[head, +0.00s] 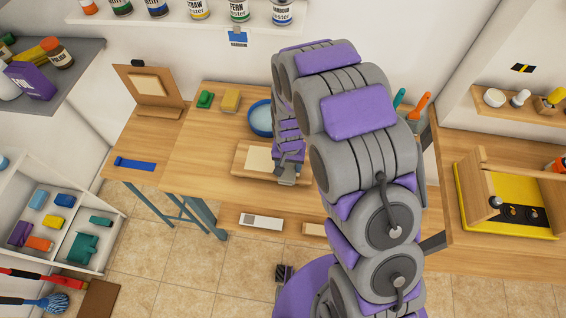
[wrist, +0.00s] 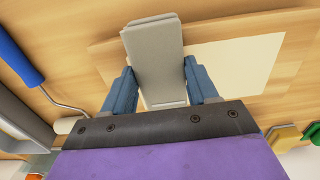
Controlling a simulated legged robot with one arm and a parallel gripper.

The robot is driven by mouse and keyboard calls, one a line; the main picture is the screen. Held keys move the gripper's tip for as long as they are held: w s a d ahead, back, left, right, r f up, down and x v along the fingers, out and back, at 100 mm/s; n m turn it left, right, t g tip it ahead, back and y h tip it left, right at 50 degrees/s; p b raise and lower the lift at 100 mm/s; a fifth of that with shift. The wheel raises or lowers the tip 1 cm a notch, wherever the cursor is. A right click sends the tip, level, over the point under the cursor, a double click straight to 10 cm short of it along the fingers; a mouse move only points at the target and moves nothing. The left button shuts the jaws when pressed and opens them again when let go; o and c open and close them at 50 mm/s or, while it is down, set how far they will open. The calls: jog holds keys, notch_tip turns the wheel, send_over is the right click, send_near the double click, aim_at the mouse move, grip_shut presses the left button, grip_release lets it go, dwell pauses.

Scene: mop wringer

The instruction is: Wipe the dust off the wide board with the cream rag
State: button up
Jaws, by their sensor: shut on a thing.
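The wide board (head: 240,168) lies flat on the wooden bench, with a cream rectangle (head: 258,158) on its top. In the wrist view the board (wrist: 112,62) and cream rectangle (wrist: 240,65) lie behind my fingers. My gripper (head: 287,176) is over the right part of the cream rectangle. In the wrist view its two blue fingers are shut on a pale grey, flat-sided block-like thing (wrist: 155,50). I cannot tell whether this is the cream rag, and no other loose cream cloth is plain to see. Whether the held thing touches the board is unclear. No dust can be made out.
A small easel (head: 150,102) holds a panel at the left. A blue-handled roller (wrist: 20,62) shows in the wrist view. My arm hides the bench's right part.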

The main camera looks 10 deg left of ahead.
aim_at(246, 165)
jog(key=shift+d, duration=1.35)
jog(key=shift+d+f, duration=0.1)
jog(key=shift+d, duration=0.45)
jog(key=shift+s, duration=0.1)
jog(key=shift+a, duration=0.1)
jog(key=shift+w+a+p, duration=0.2)
jog(key=shift+a+p, duration=0.1)
jog(key=shift+a, duration=2.95)
jog(key=shift+s+a+f, duration=0.1)
jog(key=shift+a, duration=1.6)
jog(key=shift+w+a+p, duration=0.15)
jog(key=shift+a+p, duration=0.05)
jog(key=shift+a, duration=1.2)
jog(key=shift+w+a+p, duration=0.1)
jog(key=shift+a+p, duration=0.05)
jog(key=shift+a, duration=2.45)
